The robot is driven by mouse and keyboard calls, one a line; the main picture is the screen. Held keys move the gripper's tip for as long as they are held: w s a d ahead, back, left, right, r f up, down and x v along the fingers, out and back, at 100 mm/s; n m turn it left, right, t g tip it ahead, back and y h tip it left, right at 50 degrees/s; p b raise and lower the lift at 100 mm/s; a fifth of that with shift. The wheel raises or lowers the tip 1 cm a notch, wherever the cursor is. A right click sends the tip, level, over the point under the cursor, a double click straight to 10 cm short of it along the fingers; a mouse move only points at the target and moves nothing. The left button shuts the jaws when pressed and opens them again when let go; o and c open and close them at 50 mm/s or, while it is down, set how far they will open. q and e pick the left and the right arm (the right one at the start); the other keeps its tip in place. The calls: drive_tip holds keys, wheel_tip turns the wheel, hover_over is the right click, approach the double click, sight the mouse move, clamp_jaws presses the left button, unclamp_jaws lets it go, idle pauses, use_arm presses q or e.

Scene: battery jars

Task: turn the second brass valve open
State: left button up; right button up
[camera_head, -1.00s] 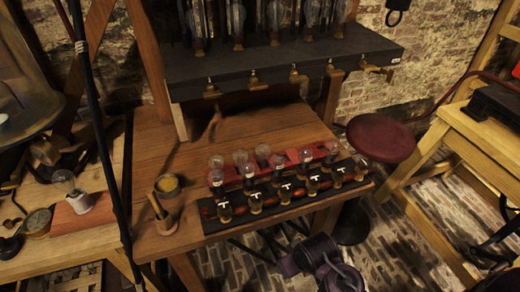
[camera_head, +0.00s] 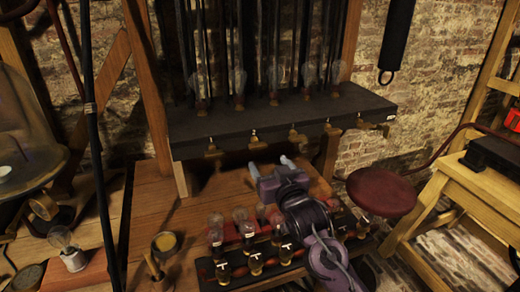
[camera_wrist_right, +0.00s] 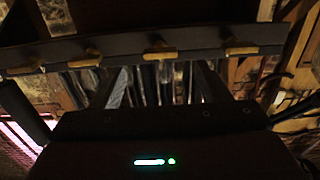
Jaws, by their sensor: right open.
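A row of several brass valves sticks out from the front edge of a dark shelf (camera_head: 280,122) in the head view. The second brass valve from the left (camera_head: 254,138) sits above my right gripper (camera_head: 270,166). That gripper is open and empty, its two fingers pointing up toward the shelf, apart from the valves. In the right wrist view, several brass valves (camera_wrist_right: 160,51) show along the shelf edge beyond my dark fingers (camera_wrist_right: 162,80). Which of these is the second one I cannot tell there. My left gripper is not in view.
Glass bulbs (camera_head: 239,83) stand on the shelf above the valves. A black rack of small jars (camera_head: 256,262) lies on the wooden table (camera_head: 150,205), partly hidden by my right arm. A wooden cup (camera_head: 157,275) stands left of it. A red stool (camera_head: 381,192) is at right.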

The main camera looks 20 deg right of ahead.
sight(259, 148)
drive_tip(key=w, duration=0.2)
drive_tip(key=w+p, duration=0.1)
drive_tip(key=w, duration=0.1)
drive_tip(key=w+r+p, duration=0.1)
drive_tip(key=w, duration=0.1)
drive_tip(key=shift+w+a, duration=0.1)
drive_tip(key=shift+w, duration=0.3)
drive_tip(key=shift+w+f, duration=0.1)
drive_tip(key=shift+w, duration=0.45)
drive_tip(key=c, duration=1)
